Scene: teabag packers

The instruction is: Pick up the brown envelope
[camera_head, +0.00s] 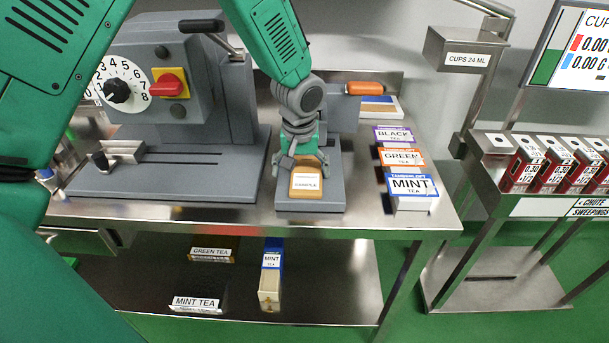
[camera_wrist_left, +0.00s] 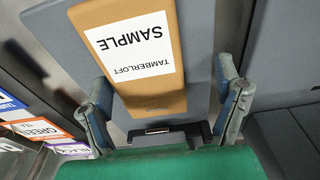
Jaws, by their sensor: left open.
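The brown envelope (camera_head: 306,182) lies on a grey plate on the steel table in the head view, with a white label. In the left wrist view the envelope (camera_wrist_left: 160,100) reads "TAMBERLOFT SAMPLE" and lies between and beyond my fingers. My left gripper (camera_head: 297,162) is over the envelope's far end. In the left wrist view my left gripper (camera_wrist_left: 165,95) is open, with one finger on each side of the envelope and visible gaps. Whether the fingertips reach down to the envelope's level I cannot tell. My right gripper is in neither view.
A grey machine (camera_head: 180,90) with a dial and red knob stands left of the plate. Black, green and mint (camera_head: 411,186) tea packs stand to the right. An orange-handled object (camera_head: 366,88) lies behind. A lower shelf (camera_head: 340,280) holds tea boxes. A rack of red boxes (camera_head: 522,170) stands further right.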

